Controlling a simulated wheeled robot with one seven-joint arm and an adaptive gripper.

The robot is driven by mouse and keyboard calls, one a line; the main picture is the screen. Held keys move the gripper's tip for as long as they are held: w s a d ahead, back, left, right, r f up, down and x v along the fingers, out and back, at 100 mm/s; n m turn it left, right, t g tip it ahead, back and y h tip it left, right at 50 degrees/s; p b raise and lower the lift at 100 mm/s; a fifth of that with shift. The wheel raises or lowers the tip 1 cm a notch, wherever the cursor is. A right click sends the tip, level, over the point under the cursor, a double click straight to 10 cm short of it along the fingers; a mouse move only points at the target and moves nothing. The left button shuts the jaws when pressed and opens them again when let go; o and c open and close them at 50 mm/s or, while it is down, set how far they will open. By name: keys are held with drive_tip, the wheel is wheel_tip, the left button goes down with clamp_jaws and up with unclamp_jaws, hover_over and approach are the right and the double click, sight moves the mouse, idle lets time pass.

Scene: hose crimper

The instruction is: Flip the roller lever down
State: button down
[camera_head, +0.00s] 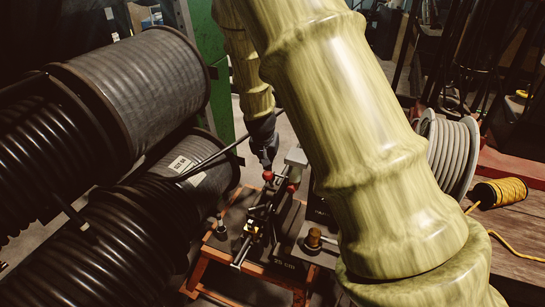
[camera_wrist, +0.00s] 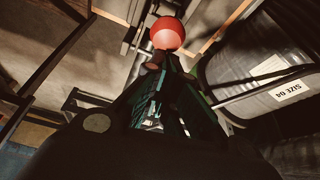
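A lever with a red ball knob (camera_head: 268,175) stands on the crimping machine (camera_head: 262,222) in the head view, just below my gripper (camera_head: 267,163). A second red knob (camera_head: 292,187) is close to its right. In the wrist view one red ball (camera_wrist: 167,34) lies directly beyond the tips of my gripper (camera_wrist: 162,62). The fingers converge and look shut, with nothing visible between them. I cannot tell whether the tips touch the ball. The lever below the knobs is partly hidden, so its exact tilt is unclear.
Large black hose reels (camera_head: 135,80) crowd the left side. A dark hose (camera_head: 228,148) runs from them toward the machine. The machine sits on an orange frame (camera_head: 215,255). A wooden bench (camera_head: 515,225) with a yellow cord spool (camera_head: 500,192) is at right. My arm covers the centre.

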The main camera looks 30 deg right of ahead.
drive_tip(key=shift+s+a+f, duration=0.55)
drive_tip(key=shift+s+f, duration=0.15)
drive_tip(key=shift+f, duration=0.2)
drive_tip(key=shift+w+d+r, duration=0.25)
drive_tip(key=shift+w+r, duration=0.1)
drive_tip(key=shift+r, duration=0.1)
wheel_tip(320, 180, up, 3)
drive_tip(key=w+d+p, duration=0.2)
drive_tip(key=w, duration=0.1)
drive_tip(key=s+a+r+b, duration=0.1)
drive_tip(key=a+r, duration=0.1)
drive_tip(key=s+a+r+b, duration=0.1)
drive_tip(key=s+r, duration=0.1)
drive_tip(key=shift+s+a+b, duration=0.15)
drive_tip(key=shift+a+b, duration=0.15)
drive_tip(key=shift+a, duration=0.05)
drive_tip(key=shift+s+a+r+b, duration=0.3)
drive_tip(key=shift+s+a+r, duration=0.55)
drive_tip(key=shift+a+r, duration=0.1)
